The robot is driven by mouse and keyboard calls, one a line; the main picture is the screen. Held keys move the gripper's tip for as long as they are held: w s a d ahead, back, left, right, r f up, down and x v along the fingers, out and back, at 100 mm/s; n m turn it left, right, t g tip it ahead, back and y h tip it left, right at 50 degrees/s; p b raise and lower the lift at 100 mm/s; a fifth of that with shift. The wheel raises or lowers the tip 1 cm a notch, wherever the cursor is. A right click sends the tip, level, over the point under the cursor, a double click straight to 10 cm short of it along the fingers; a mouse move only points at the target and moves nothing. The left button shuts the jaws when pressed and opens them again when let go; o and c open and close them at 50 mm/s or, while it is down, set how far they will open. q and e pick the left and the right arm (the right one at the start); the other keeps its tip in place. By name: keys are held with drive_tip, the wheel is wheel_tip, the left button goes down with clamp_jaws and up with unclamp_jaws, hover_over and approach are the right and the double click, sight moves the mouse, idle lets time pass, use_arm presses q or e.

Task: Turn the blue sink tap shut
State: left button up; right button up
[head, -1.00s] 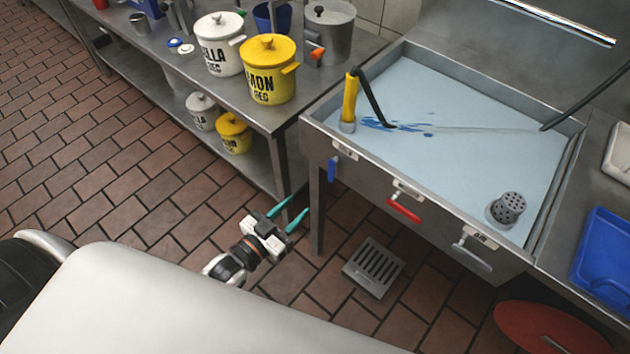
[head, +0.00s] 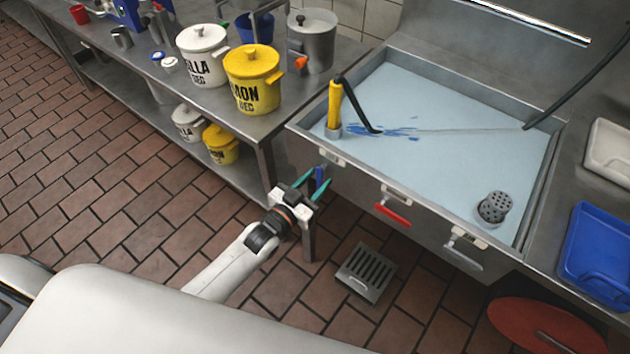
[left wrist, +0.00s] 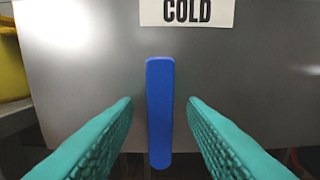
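The blue tap handle (head: 320,178) hangs pointing down on the front of the sink (head: 425,228), at its left end. In the left wrist view the blue handle (left wrist: 160,112) is upright in the middle, below a label reading COLD (left wrist: 187,12). My left gripper (head: 311,180) is open, with its teal fingers on either side of the handle. In the left wrist view the fingers (left wrist: 160,115) show gaps to the handle on both sides. The yellow spout (head: 335,104) stands above, with blue and pale streaks near its black hose. My right gripper is not in view.
A red handle (head: 393,215) and a grey handle (head: 462,254) are further right on the sink front. A steel table (head: 262,128) with white and yellow pots stands at the left. A floor drain (head: 366,270) lies below the sink.

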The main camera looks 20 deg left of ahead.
sight(334, 171)
use_arm(q)
clamp_jaws()
drive_tip(key=shift+d+n, duration=0.1)
drive_tip(key=shift+n, duration=0.2)
drive_tip(key=n, duration=0.1)
drive_tip(key=n+p, duration=0.1)
drive_tip(key=n, duration=0.1)
drive_tip(key=shift+s+d+r, duration=0.15)
drive_tip(key=shift+d+r, duration=0.05)
drive_tip(key=shift+d, duration=0.2)
drive_tip(key=n, duration=0.1)
drive_tip(key=n+p, duration=0.1)
drive_tip(key=n, duration=0.2)
drive_tip(key=shift+s+d+r, duration=0.1)
drive_tip(key=shift+d+r, duration=0.1)
drive_tip(key=shift+d, duration=0.1)
drive_tip(key=n, duration=0.3)
drive_tip(key=r+n, duration=0.1)
drive_tip(key=n, duration=0.1)
drive_tip(key=shift+s+d+p, duration=0.15)
drive_tip(key=shift+d+p, duration=0.15)
drive_tip(key=shift+d, duration=0.1)
drive_tip(key=shift+d+r+n, duration=0.1)
drive_tip(key=shift+r+n, duration=0.15)
drive_tip(key=shift+n, duration=1.1)
drive_tip(key=shift+r+n, duration=0.25)
drive_tip(key=shift+n, duration=1.1)
